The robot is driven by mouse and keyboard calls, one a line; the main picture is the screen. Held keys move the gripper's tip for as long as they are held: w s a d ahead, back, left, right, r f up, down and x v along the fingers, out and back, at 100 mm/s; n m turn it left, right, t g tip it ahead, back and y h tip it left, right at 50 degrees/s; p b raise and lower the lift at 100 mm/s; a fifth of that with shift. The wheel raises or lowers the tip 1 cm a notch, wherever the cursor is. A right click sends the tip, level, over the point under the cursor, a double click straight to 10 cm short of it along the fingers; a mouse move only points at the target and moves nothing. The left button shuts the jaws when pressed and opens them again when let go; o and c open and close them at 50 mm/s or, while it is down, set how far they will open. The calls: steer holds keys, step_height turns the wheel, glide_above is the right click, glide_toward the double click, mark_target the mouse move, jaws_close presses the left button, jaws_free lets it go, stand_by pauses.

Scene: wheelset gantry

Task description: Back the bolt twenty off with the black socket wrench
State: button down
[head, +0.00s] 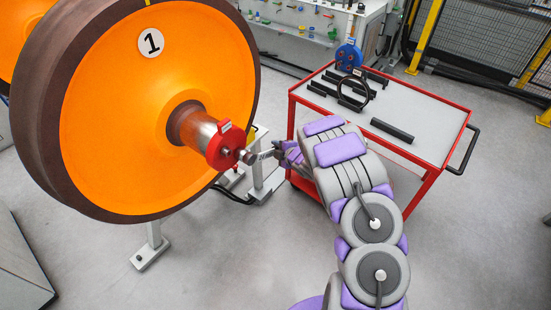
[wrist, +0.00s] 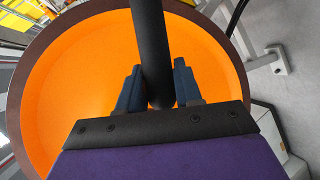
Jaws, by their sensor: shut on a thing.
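My gripper (head: 281,151) is in front of the red end cap (head: 226,147) on the axle of the big orange wheel (head: 110,110), which bears the number 1. In the wrist view, my gripper (wrist: 158,85) has its two blue fingers shut on the black socket wrench (wrist: 149,40), a thick black bar that runs up out of the picture. In the head view a grey metal piece (head: 250,157) reaches from the gripper side to the cap; I cannot tell whether it touches a bolt. The number of bolt twenty is not readable.
A grey stand (head: 154,247) is under the wheel. The floor in front is free.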

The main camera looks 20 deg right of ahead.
steer(key=shift+w+d+r+n+b, duration=0.15)
steer(key=shift+r+b, duration=0.2)
steer(key=shift+b, duration=0.05)
steer(key=shift+w+d+r+n+b, duration=0.1)
steer(key=shift+r+n+b, duration=0.05)
steer(key=shift+r+b, duration=0.25)
steer(key=shift+t, duration=0.3)
steer(key=shift+h+b, duration=0.3)
steer(key=shift+b, duration=0.2)
steer(key=b, duration=0.1)
steer(key=r+b, duration=0.1)
steer(key=shift+w+d+n+t+b, duration=0.1)
steer(key=shift+d+n+t+b, duration=0.1)
steer(key=shift+n+t+b, duration=0.15)
steer(key=shift+w+d+r+n+t+h+b, duration=0.15)
steer(key=shift+r+n+h+b, duration=0.1)
steer(key=shift+r, duration=0.4)
steer(key=shift+w+d+r+n+t+h+b, duration=0.1)
steer(key=shift+r+n+h+b, duration=0.1)
steer(key=shift+r, duration=0.45)
steer(key=shift+r, duration=0.1)
steer(key=shift+r+n+t+h, duration=0.2)
steer(key=shift+r+n+t, duration=0.2)
steer(key=shift+r, duration=0.55)
steer(key=shift+r+n+t+h, duration=0.15)
steer(key=shift+r+n+t, duration=0.25)
steer(key=shift+r, duration=0.55)
